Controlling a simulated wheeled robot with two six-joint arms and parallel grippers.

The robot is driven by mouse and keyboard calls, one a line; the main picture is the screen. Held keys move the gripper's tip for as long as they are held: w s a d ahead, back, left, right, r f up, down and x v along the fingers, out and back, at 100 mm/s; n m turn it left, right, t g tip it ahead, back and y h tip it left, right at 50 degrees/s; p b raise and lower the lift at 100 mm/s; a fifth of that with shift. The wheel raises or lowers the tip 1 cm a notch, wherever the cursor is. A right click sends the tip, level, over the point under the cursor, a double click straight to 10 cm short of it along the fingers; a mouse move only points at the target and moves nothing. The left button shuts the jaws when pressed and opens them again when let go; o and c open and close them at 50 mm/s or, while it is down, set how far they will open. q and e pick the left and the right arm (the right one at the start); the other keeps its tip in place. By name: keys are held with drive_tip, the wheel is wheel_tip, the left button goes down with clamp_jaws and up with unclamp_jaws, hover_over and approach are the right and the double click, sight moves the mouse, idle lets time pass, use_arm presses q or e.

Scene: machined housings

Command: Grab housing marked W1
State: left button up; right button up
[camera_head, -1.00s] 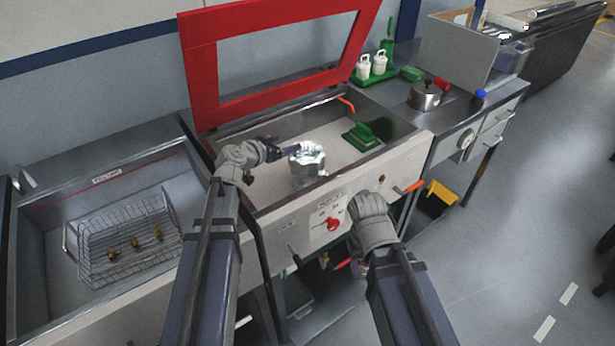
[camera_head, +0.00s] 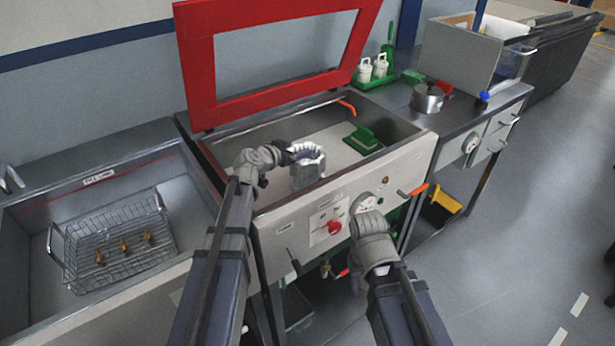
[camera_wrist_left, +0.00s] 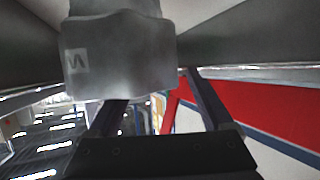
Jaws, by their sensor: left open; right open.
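A grey metal housing (camera_head: 307,173) with a scalloped bright top stands upright in the open basin of the red-lidded machine. In the left wrist view the housing (camera_wrist_left: 120,60) is close and large, with a light mark on its face; the mark is cut and turned, so I cannot read it fully. My left gripper (camera_head: 292,153) is open beside the housing's upper left side. In the left wrist view its dark fingers (camera_wrist_left: 155,90) are spread, close to the housing; contact is unclear. My right gripper (camera_head: 370,220) is open and empty in front of the machine's panel, its fingertips mostly hidden.
The red lid frame (camera_head: 275,105) stands raised behind the basin. A green brush-like block (camera_head: 364,139) lies inside at the right. A wire basket (camera_head: 115,240) with several small brass parts sits in the left sink. A pot (camera_head: 428,98) stands on the right counter.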

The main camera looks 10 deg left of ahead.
use_arm(q)
drive_tip(key=shift+w+d+f, duration=0.15)
drive_tip(key=shift+w+f, duration=0.05)
drive_tip(key=shift+w, duration=0.2)
drive_tip(key=shift+s+r, duration=0.1)
clamp_jaws()
idle(1.0)
